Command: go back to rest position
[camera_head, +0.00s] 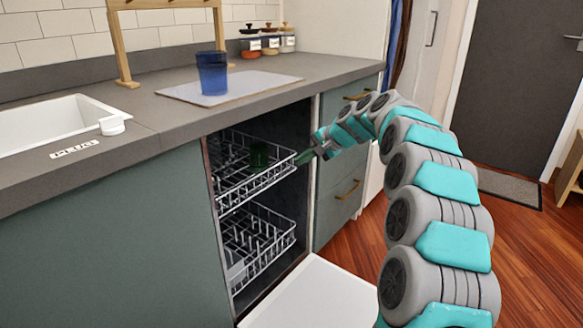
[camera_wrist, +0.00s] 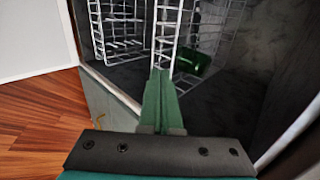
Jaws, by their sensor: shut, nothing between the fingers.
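My gripper (camera_head: 305,157) is at the right end of the dishwasher's upper rack (camera_head: 262,181), close to its front corner. In the wrist view my gripper (camera_wrist: 160,75) shows its green fingers together, with nothing between them. A green cup (camera_head: 259,155) stands in the upper rack, left of my gripper and apart from it. The green cup also shows in the wrist view (camera_wrist: 192,62), just beyond the fingertips to the right.
The open dishwasher door (camera_head: 312,296) lies low in front. The lower rack (camera_head: 258,245) is inside. A blue cup (camera_head: 212,73) stands on a pale mat (camera_head: 262,82) on the counter. Drawers (camera_head: 340,180) are right of the dishwasher. Wooden floor (camera_head: 520,250) is open at right.

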